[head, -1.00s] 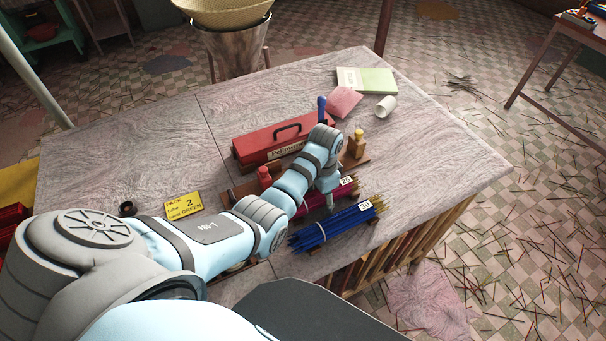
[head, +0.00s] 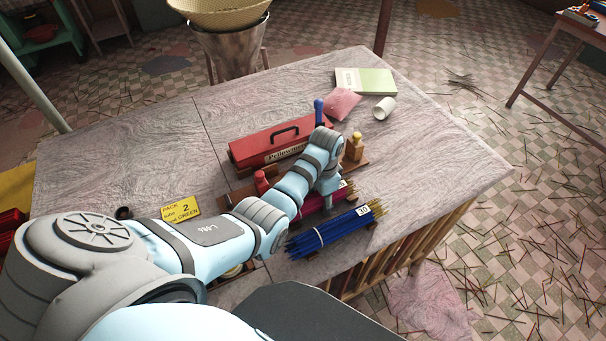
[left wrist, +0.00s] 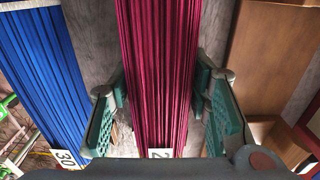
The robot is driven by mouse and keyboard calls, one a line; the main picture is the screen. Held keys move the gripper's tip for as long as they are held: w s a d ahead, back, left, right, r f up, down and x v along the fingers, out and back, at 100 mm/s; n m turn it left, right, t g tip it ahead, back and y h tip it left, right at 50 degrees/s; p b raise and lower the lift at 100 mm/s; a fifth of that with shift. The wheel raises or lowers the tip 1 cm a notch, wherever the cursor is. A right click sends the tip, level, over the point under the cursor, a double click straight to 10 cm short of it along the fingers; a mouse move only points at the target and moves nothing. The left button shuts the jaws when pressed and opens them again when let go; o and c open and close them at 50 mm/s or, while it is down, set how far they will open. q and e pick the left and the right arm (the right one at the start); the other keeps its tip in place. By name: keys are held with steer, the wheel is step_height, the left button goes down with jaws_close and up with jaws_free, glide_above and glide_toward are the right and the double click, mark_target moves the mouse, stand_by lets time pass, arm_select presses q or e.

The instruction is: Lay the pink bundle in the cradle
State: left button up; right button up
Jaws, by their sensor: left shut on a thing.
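The pink bundle (head: 347,191) of thin sticks lies on the table beside the blue bundle, partly hidden by my left arm. My left gripper (head: 330,204) points down over its middle and is shut on it. In the left wrist view the pink bundle (left wrist: 158,70) runs between the green finger pads of the gripper (left wrist: 160,105), with a numbered tag at its lower end. A brown wooden stand (head: 357,171) with a red and a yellow knobbed piece is behind the bundle; I cannot tell whether it is the cradle. My right gripper is out of view.
The blue bundle (head: 322,236), tagged 30, lies close in front. A red toolbox (head: 272,145) stands behind the wooden stand. A yellow card (head: 180,209), white cup (head: 385,108), pink packet (head: 341,103) and green-white book (head: 366,80) are on the table. Its right side is clear.

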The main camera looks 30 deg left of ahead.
arm_select(q)
steer(key=shift+r+p, duration=1.2)
steer(key=shift+r, duration=1.35)
steer(key=shift+r, duration=0.1)
